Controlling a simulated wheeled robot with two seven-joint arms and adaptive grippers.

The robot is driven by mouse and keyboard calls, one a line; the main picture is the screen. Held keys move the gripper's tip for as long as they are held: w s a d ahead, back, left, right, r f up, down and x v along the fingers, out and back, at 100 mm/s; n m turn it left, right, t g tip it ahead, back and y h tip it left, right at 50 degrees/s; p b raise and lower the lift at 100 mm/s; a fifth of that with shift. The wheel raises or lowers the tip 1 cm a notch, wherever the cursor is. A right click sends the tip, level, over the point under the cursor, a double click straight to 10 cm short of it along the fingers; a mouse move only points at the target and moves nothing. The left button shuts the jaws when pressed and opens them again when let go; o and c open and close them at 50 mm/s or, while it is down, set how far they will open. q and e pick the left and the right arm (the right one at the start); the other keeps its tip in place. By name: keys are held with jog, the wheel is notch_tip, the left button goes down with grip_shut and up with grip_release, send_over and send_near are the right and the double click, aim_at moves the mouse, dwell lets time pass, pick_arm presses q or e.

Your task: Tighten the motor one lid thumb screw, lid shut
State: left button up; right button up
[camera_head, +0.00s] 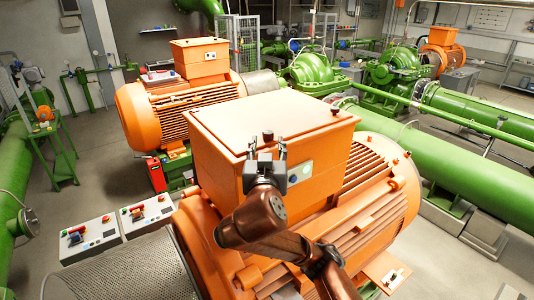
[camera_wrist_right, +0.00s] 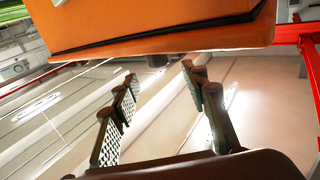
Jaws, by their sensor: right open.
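The near orange motor (camera_head: 365,205) carries a terminal box with a flat orange lid (camera_head: 265,118). The lid lies level on the box and looks shut. A dark thumb screw (camera_head: 268,135) stands at the lid's near edge; in the right wrist view its dark knob (camera_wrist_right: 157,60) shows at the lid edge, partly cut off from sight. My right gripper (camera_head: 267,149) is open in front of the box, its fingers pointing at the screw. In the wrist view the two fingertips (camera_wrist_right: 158,74) stand apart either side of the knob, with no visible contact. My left gripper is out of view.
A second dark knob (camera_head: 335,110) sits at the lid's right side. Another orange motor (camera_head: 160,115) stands behind, left. Two control boxes (camera_head: 90,238) stand at lower left. Green pipes (camera_head: 440,165) run along the right. The space above the lid is clear.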

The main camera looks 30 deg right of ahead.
jog(key=v, duration=0.3)
jog(key=shift+w+a, duration=0.1)
jog(key=shift+a, duration=0.05)
jog(key=shift+s+a+f, duration=0.1)
jog(key=shift+s+a, duration=0.2)
jog(key=shift+s, duration=0.55)
